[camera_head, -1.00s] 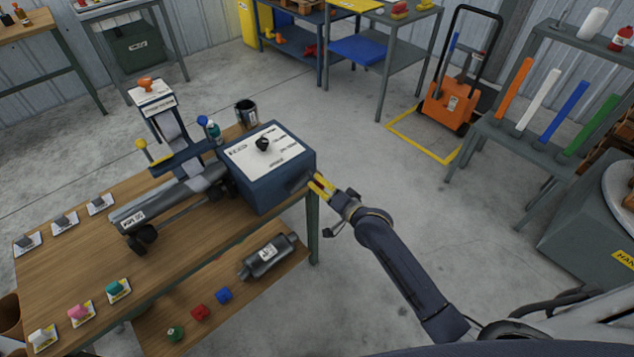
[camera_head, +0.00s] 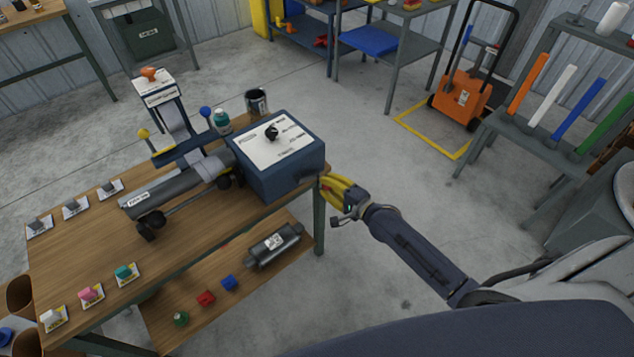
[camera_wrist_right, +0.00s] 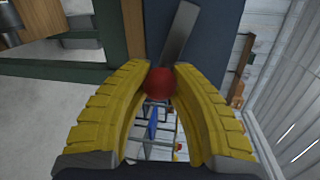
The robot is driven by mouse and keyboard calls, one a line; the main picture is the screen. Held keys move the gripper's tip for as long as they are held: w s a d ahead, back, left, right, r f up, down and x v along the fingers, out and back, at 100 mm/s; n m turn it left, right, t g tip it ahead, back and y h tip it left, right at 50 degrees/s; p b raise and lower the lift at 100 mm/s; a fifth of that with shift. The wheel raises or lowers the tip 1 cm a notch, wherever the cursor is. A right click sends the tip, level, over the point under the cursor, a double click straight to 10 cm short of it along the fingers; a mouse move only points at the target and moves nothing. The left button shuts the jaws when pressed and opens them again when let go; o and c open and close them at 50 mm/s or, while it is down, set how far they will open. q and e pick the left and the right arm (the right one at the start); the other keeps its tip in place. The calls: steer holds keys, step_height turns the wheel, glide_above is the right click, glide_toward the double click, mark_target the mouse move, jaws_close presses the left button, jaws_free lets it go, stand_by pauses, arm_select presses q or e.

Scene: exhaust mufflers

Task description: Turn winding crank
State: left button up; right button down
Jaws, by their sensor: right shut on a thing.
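The blue machine box (camera_head: 278,168) with a white top plate stands at the right end of the wooden workbench. My right gripper (camera_head: 328,183) is at the box's right side, by the bench corner. In the right wrist view its yellow fingers (camera_wrist_right: 160,88) are closed around the red ball knob (camera_wrist_right: 161,82) of the crank. The crank's grey arm (camera_wrist_right: 181,33) runs up from the knob in front of the dark blue box side (camera_wrist_right: 215,35). In the head view the knob is hidden by the fingers. My left gripper is not in view.
The workbench (camera_head: 105,222) has a green leg (camera_head: 319,222) close to my right gripper. A muffler (camera_head: 274,246) lies on its lower shelf. A rack with coloured tubes (camera_head: 527,83) and an orange cart (camera_head: 461,104) stand at the right. Open concrete floor lies right of the bench.

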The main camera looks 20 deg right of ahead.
steer(key=shift+s+a+f, duration=0.15)
steer(key=shift+a+f, duration=0.05)
steer(key=shift+f, duration=0.05)
stand_by(0.3)
steer(key=c, duration=1)
jaws_free()
steer(key=shift+d+r, duration=0.1)
steer(key=shift+r, duration=0.1)
steer(key=v, duration=1.2)
